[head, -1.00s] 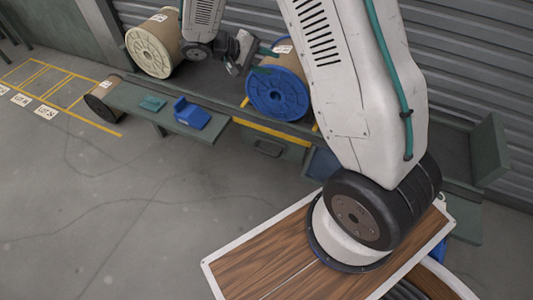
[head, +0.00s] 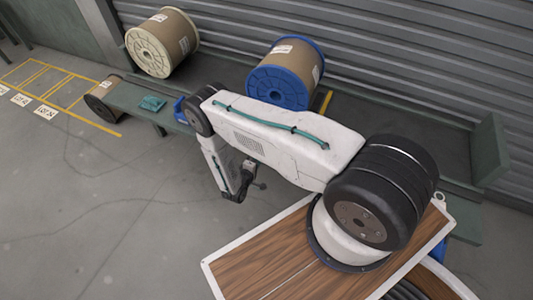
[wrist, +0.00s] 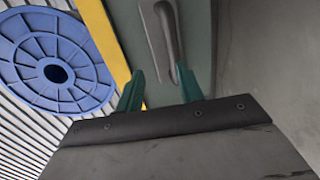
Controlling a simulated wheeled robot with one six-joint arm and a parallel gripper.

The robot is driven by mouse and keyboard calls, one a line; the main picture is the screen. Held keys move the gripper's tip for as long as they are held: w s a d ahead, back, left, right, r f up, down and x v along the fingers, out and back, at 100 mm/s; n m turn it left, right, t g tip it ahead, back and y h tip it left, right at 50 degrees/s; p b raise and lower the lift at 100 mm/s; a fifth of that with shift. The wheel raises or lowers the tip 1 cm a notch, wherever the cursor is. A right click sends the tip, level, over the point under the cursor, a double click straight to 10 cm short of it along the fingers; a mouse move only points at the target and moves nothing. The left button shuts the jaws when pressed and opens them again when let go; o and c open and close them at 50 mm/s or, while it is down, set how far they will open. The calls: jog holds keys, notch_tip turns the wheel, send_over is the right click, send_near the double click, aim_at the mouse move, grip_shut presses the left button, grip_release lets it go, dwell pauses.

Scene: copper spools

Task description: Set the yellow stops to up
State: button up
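A slanting yellow bar, which looks like a stop (head: 325,102), shows just right of the blue-flanged spool (head: 280,82) in the head view. Whether it is up or down is unclear, and my arm hides the area below the spool. The spool's blue flange (wrist: 55,65) fills the left of the wrist view. My gripper (wrist: 160,90) has two green fingers spread apart with nothing held between them. It faces a dark green panel with a grey recessed handle (wrist: 163,35); I cannot tell whether it touches. In the head view the fingers are not clear.
A cream-flanged spool (head: 162,42) stands on the bench to the left. A smaller spool (head: 103,98) is by the bench's left end. A teal block (head: 152,103) and a blue block (head: 180,110) lie on the side shelf. A yellow edge stripe (wrist: 103,40) runs beside the panel.

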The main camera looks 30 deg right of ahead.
jog(key=w+d+f, duration=0.1)
jog(key=d, duration=0.1)
jog(key=w+d+f, duration=0.1)
jog(key=d, duration=0.1)
jog(key=w+d+f, duration=0.1)
jog(key=d, duration=0.1)
jog(key=shift+d+f, duration=0.1)
jog(key=shift+f, duration=0.2)
grip_shut()
jog(key=shift+r, duration=0.1)
